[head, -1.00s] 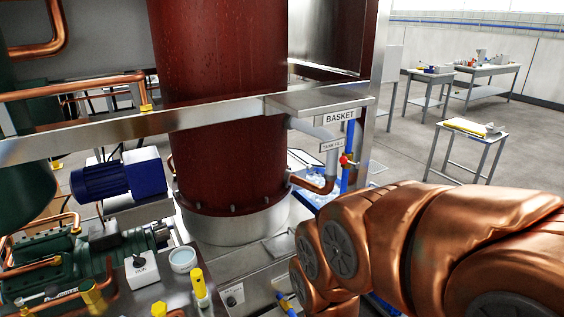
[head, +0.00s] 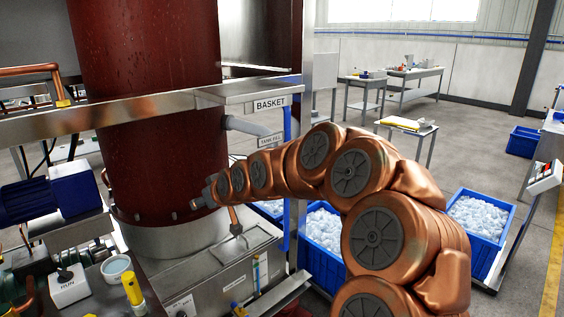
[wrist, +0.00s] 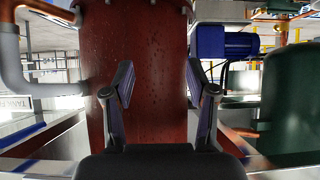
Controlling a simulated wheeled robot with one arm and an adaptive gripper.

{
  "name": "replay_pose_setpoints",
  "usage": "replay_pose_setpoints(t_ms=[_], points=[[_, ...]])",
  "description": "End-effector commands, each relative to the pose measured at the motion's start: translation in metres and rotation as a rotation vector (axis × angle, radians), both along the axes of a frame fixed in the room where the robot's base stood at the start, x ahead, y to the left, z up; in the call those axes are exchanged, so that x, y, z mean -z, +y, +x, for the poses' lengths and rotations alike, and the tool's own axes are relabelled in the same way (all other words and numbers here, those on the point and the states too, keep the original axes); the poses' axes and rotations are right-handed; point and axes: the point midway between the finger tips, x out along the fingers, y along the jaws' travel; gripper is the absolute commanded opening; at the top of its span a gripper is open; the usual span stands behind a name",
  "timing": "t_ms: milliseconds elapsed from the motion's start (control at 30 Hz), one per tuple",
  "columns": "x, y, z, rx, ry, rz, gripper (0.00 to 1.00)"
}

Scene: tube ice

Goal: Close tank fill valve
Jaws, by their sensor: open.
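The TANK FILL label (head: 270,140) hangs below the BASKET sign (head: 270,103), beside a grey pipe (head: 248,127). The tank fill valve's handle is hidden in the head view, where my arm crosses below the label. My gripper (wrist: 161,85) is open and empty, facing the dark red tank (wrist: 155,45). In the head view my gripper (head: 203,197) is small, in front of the tank's lower side, left of the label.
A steel frame beam (head: 150,112) crosses in front of the tank. A steel box top (head: 215,262) lies below my arm. Blue bins of ice stand at the right, one bin (head: 478,222) beyond my arm. A blue motor (head: 50,195) is at left. Open floor lies behind.

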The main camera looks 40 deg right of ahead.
Motion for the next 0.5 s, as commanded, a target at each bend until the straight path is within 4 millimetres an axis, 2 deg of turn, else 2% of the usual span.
replay_pose_setpoints(t_ms=[33, 67, 100, 167, 200, 300, 400, 500], points=[[0.007, -0.033, 0.015, 0.043, -0.064, -0.006, 0.57], [0.004, -0.052, 0.024, 0.067, -0.11, -0.017, 0.57], [0.002, -0.079, 0.032, 0.103, -0.169, -0.033, 0.57], [-0.001, -0.122, 0.041, 0.16, -0.253, -0.063, 0.57], [-0.003, -0.15, 0.043, 0.199, -0.303, -0.085, 0.57], [-0.003, -0.213, 0.041, 0.29, -0.409, -0.144, 0.57], [-0.004, -0.264, 0.03, 0.366, -0.485, -0.202, 0.57], [-0.005, -0.297, 0.02, 0.417, -0.534, -0.246, 0.57]])
